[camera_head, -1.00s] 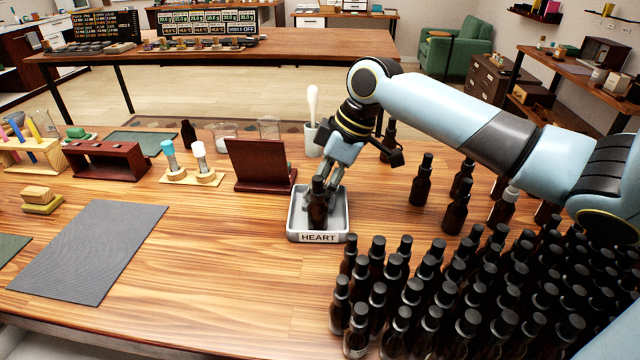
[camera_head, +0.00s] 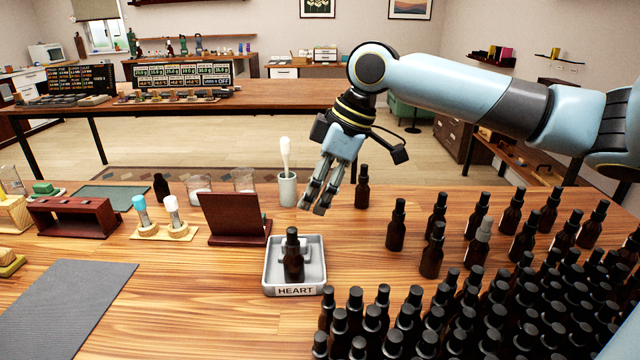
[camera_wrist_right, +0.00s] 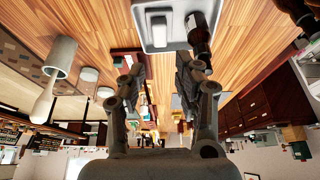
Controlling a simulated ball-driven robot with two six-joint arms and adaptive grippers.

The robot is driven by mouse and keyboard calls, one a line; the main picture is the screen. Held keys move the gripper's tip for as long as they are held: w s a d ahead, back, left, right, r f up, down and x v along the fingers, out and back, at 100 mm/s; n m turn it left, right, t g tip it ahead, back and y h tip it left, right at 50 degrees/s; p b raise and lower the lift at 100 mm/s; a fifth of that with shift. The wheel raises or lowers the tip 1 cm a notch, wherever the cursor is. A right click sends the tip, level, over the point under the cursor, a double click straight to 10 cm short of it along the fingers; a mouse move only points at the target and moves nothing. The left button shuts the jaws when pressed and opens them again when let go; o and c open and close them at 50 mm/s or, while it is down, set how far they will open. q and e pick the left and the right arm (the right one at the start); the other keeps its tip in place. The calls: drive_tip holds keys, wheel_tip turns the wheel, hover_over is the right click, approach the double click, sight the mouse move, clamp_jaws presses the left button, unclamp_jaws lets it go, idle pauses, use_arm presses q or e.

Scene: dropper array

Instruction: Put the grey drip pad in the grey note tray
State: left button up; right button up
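The grey note tray (camera_head: 315,284), labelled HEART, sits on the wooden table near the middle of the head view. A small grey block, which looks like the drip pad (camera_wrist_right: 158,30), lies inside the tray in the right wrist view. In the head view it is partly hidden behind a dark bottle (camera_head: 293,262) standing in the tray. My right gripper (camera_head: 314,203) is raised above and behind the tray, clear of it. Its fingers are apart and empty in the right wrist view (camera_wrist_right: 162,68). My left gripper is not in view.
Many dark bottles (camera_head: 440,315) crowd the front right, with several more behind them. A dark red stand (camera_head: 233,218) is left of the tray. A white pestle in a grey cup (camera_head: 287,188) stands behind it. A flat grey mat (camera_head: 65,310) lies front left.

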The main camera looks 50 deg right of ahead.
drive_tip(key=shift+v, duration=0.95)
